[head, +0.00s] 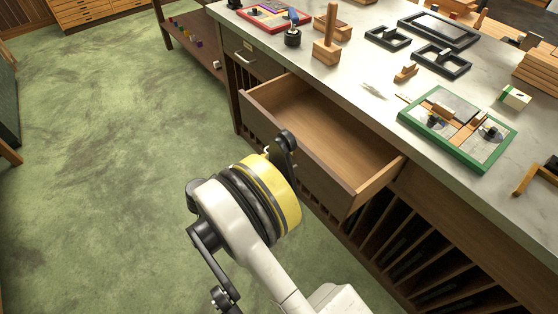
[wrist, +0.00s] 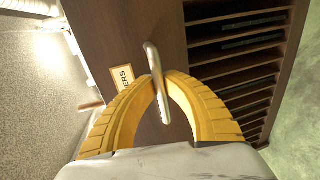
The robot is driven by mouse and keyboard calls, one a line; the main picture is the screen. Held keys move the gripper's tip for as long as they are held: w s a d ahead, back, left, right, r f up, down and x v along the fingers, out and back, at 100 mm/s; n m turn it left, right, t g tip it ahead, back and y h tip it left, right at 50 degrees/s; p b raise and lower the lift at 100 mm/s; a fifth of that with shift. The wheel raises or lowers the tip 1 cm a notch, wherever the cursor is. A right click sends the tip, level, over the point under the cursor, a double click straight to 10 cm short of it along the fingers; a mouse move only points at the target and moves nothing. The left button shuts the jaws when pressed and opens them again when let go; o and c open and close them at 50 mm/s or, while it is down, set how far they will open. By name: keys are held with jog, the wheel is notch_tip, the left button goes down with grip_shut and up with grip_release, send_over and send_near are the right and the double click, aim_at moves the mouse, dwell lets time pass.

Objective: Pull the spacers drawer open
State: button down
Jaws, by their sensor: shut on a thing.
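The spacers drawer (head: 318,165) stands pulled out from the bench in the head view, and its wooden inside looks empty. In the wrist view its dark front (wrist: 120,35) fills the upper middle, with a label (wrist: 122,78) ending in "ERS". A metal bar handle (wrist: 153,60) is fixed to that front. My gripper (wrist: 163,80) has its yellow fingers closed around the handle. In the head view my gripper (head: 283,150) is at the drawer's front, and the wrist hides the handle and part of the front.
The bench top (head: 360,105) carries a green-framed tray (head: 455,155), black frames (head: 440,60), a wooden block tool (head: 327,45) and a red tray (head: 262,15). Another closed drawer (head: 247,55) is to the left. Slotted racks (head: 420,265) lie below. Green floor (head: 90,150) is open at left.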

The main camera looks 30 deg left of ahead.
jog(key=c, duration=1.5)
grip_release()
jog(key=shift+o, duration=0.2)
jog(key=v, duration=1.2)
jog(key=shift+s, duration=0.1)
